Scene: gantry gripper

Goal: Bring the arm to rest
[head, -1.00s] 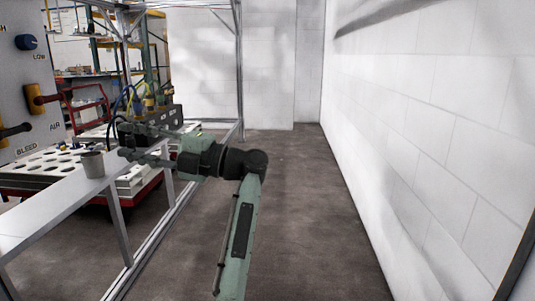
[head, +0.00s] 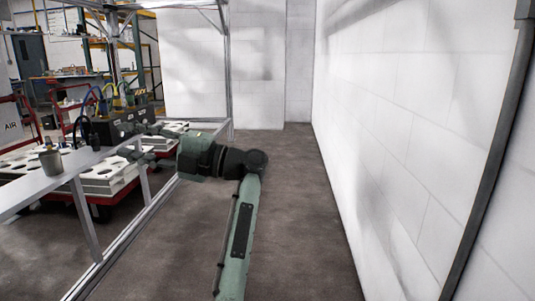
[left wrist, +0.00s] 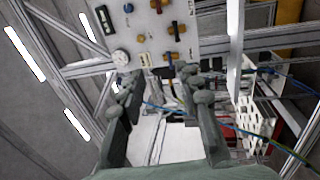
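My left gripper (head: 143,142) is at the end of my green arm and points left, toward the metal frame. Its fingers are spread apart with nothing between them. They also show apart in the left wrist view (left wrist: 163,95). A grey cup (head: 50,161) stands upright on the narrow light ledge (head: 40,188), left of the fingertips and apart from them. My right gripper is in neither view.
A metal frame (head: 229,70) stands behind the gripper. White perforated trays (head: 105,180) sit low beyond the ledge. A knobbed panel (left wrist: 150,35) shows in the left wrist view. A white block wall (head: 420,130) runs along the right; the dark floor (head: 310,220) between is clear.

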